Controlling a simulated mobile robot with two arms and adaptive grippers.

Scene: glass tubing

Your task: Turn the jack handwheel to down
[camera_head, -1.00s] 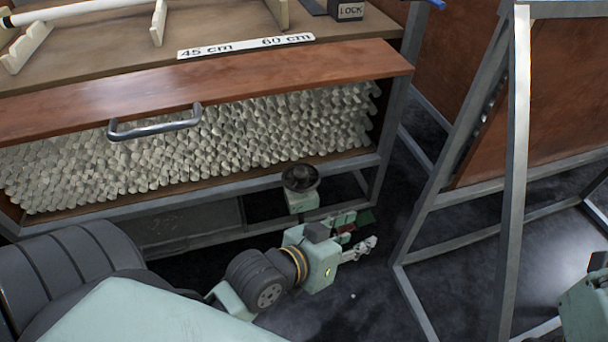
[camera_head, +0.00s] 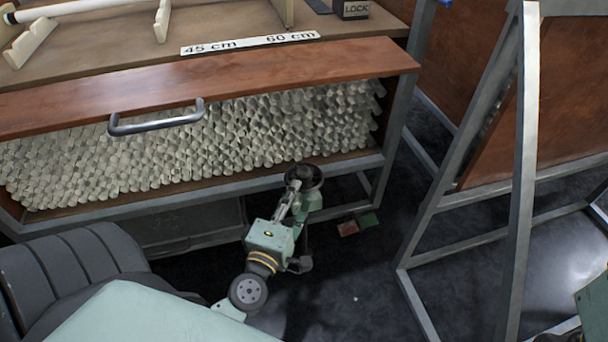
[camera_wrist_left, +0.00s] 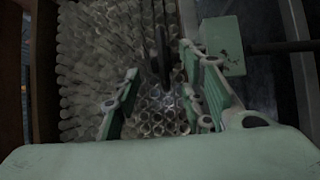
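The jack handwheel (camera_head: 304,176) is a dark, round wheel on top of a pale green jack body (camera_head: 314,201), in front of the cabinet's lower rail in the head view. My left gripper (camera_head: 291,197) is close beside the wheel, on its near left side. In the left wrist view, its green fingers (camera_wrist_left: 160,75) stand apart. A dark, thin shape that looks like the handwheel edge-on (camera_wrist_left: 161,45) lies ahead, between the finger lines; I cannot tell whether they touch. The jack's green block (camera_wrist_left: 222,45) is at the right there.
The cabinet (camera_head: 345,67) holds many glass tubes (camera_head: 250,130) behind its open front, with a metal handle (camera_head: 155,122) above. A red pad (camera_head: 347,228) and a green pad (camera_head: 367,220) lie on the dark floor. A grey metal frame (camera_head: 523,160) stands at the right.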

